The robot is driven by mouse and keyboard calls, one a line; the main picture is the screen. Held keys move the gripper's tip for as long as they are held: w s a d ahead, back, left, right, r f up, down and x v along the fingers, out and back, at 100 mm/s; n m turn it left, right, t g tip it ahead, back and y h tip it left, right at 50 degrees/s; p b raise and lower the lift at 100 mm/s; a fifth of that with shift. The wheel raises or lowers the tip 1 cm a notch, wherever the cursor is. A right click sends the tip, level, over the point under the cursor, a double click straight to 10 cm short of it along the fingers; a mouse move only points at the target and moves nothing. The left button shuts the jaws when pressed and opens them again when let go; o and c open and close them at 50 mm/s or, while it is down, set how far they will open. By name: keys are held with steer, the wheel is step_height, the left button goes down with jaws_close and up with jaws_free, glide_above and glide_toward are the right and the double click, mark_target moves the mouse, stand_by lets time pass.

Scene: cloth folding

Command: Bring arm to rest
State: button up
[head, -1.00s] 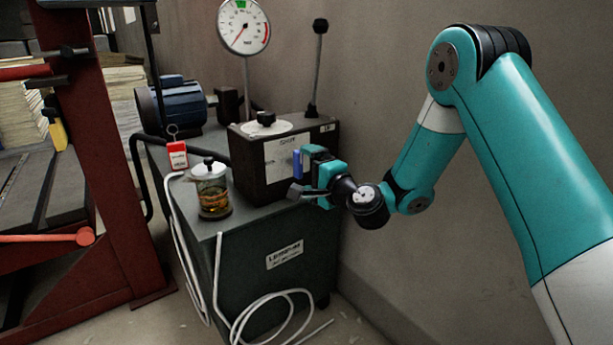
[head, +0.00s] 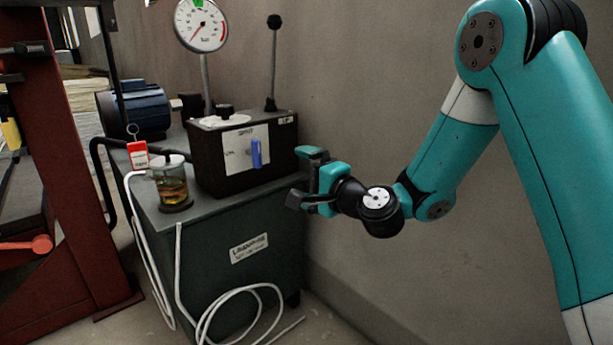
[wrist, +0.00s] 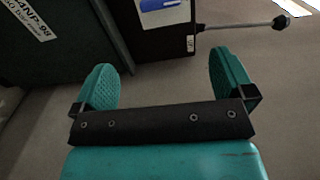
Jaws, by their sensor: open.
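My gripper (head: 303,177) is open and empty. In the head view it hangs in the air to the right of the dark valve box, apart from it. The wrist view shows its two teal finger pads (wrist: 165,82) spread wide with nothing between them. The blue handle (head: 256,154) on the front of the box (head: 213,170) points roughly upright and is clear of the fingers. The handle also shows at the top of the wrist view (wrist: 158,4). My teal arm is bent, reaching in from the right.
The box stands on a dark green cabinet (head: 270,232) with a glass jar (head: 172,186), a red tag (head: 138,154), a gauge (head: 201,25) and a blue motor (head: 135,109). White hose (head: 235,293) lies coiled at its front. A red frame (head: 62,160) stands left. A bare wall is behind my arm.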

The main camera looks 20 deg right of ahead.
steer(key=s+a+r+n+g+y+p, duration=0.1)
steer(key=s+a+r+n+g+y, duration=0.1)
steer(key=s+a+n+g, duration=0.4)
steer(key=s+a+r+n+g+y+p, duration=0.1)
steer(key=s+a+r+n+g+p, duration=0.2)
steer(key=s+n, duration=0.45)
steer(key=s+d+n+g+h, duration=0.3)
steer(key=s, duration=0.6)
steer(key=s+d+n+g+h, duration=0.3)
steer(key=s+g, duration=0.1)
steer(key=s, duration=0.5)
step_height(320, 180, up, 38)
steer(key=s+p, duration=0.1)
steer(key=p, duration=3.8)
steer(key=shift+s+d+n+h, duration=0.2)
steer(key=shift+d+n+h, duration=0.15)
steer(key=shift+d, duration=0.1)
